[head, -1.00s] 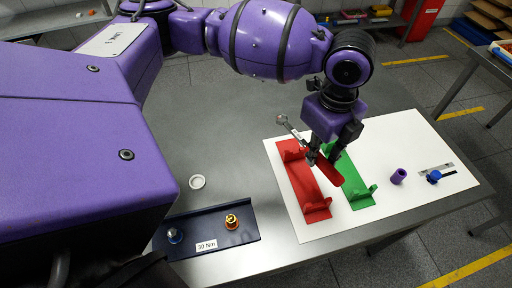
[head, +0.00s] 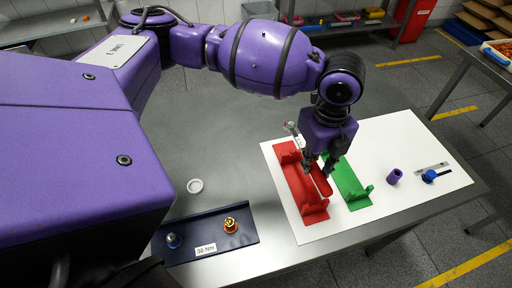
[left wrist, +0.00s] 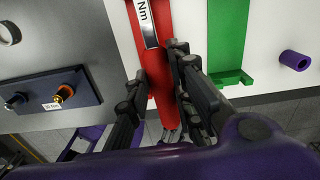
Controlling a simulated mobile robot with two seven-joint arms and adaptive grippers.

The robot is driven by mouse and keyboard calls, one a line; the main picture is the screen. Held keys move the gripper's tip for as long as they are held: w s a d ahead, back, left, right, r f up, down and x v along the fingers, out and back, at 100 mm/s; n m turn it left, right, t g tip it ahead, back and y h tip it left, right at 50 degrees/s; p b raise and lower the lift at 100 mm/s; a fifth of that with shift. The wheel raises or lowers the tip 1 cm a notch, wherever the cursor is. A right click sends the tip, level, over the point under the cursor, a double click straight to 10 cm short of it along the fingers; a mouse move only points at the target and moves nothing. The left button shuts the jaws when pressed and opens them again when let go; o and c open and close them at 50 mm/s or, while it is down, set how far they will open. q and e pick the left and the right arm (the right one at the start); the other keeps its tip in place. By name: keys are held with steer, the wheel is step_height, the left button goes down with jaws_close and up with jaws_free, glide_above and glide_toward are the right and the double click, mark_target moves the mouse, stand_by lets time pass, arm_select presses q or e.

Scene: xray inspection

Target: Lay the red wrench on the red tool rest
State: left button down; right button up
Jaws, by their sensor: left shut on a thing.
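The red wrench has a silver head (head: 291,128) and a red handle (head: 322,184). My left gripper (head: 318,170) points down and is shut on its handle. The red tool rest (head: 293,178), a long red base with raised ends, lies on the white mat. The wrench runs roughly along the rest, over or beside its right edge. I cannot tell whether they touch. My right gripper is out of view.
A green tool rest (head: 347,181) stands close to the right on the white mat (head: 400,142). A purple cylinder (head: 394,177) and a blue-knobbed tool (head: 430,176) are farther right. A dark tray (head: 200,250) marked 30 Nm and a white ring (head: 195,186) are left.

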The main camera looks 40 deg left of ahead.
arm_select(q)
steer(key=shift+s+f+b, duration=0.1)
steer(key=shift+f+b, duration=0.25)
steer(key=shift+f, duration=2.7)
steer(key=c, duration=1.5)
jaws_free()
steer(key=shift+o, duration=0.2)
steer(key=shift+r, duration=0.1)
step_height(320, 180, up, 12)
steer(key=shift+r, duration=0.1)
